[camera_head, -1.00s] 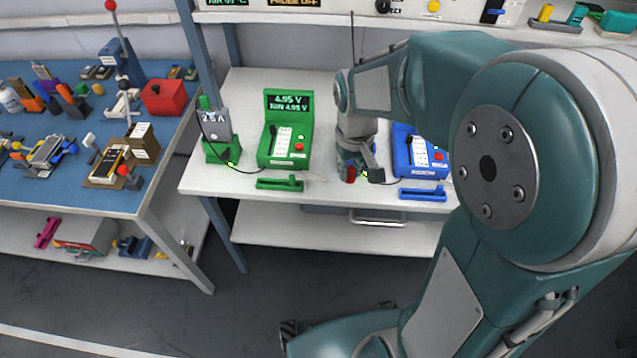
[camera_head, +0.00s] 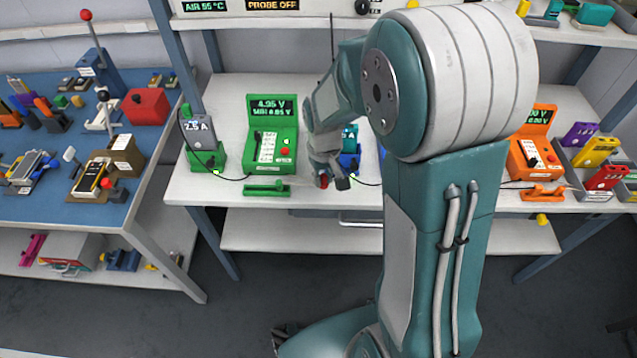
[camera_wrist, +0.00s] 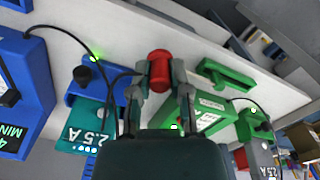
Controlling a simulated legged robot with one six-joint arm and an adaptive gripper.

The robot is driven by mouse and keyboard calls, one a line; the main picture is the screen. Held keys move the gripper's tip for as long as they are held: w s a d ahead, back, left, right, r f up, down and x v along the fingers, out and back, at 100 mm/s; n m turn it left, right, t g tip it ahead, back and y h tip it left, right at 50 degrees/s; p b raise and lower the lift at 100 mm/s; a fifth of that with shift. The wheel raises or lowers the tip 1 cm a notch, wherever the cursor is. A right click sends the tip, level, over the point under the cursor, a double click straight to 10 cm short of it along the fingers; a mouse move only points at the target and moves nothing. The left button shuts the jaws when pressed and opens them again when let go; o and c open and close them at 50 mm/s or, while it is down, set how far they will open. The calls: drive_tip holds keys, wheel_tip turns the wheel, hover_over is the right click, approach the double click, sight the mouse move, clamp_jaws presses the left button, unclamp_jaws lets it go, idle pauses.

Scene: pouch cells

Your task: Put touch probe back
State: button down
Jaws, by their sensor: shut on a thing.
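My gripper (camera_head: 332,182) is shut on a small red-bodied piece, which I take to be the touch probe (camera_wrist: 159,66). In the wrist view its rounded red end stands up between the two fingers; its lower part is hidden. In the head view, only a bit of red (camera_head: 322,181) shows at the fingers, near the bench's front edge. A green rest bar (camera_head: 267,190) lies left of my gripper, before the green tester (camera_head: 271,140). It also shows in the wrist view (camera_wrist: 226,75), right of the fingers, apart from them. A thin black cable (camera_wrist: 110,80) runs beside the left finger.
A blue stand (camera_wrist: 85,88) with a teal pouch cell (camera_wrist: 88,127) is close to my gripper. A blue tester (camera_wrist: 22,85) lies beyond it. A green stand (camera_head: 208,158) holds a grey cell (camera_head: 199,130). An orange tester (camera_head: 533,150) stands right of my arm.

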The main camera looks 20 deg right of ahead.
hover_over(319, 191)
wheel_tip(319, 191, down, 4)
drive_tip(key=shift+f, duration=0.15)
wheel_tip(319, 191, down, 3)
drive_tip(key=shift+w+f, duration=0.1)
drive_tip(key=shift+f, duration=0.05)
drive_tip(key=c, duration=0.6)
unclamp_jaws()
drive_tip(key=shift+f, duration=0.1)
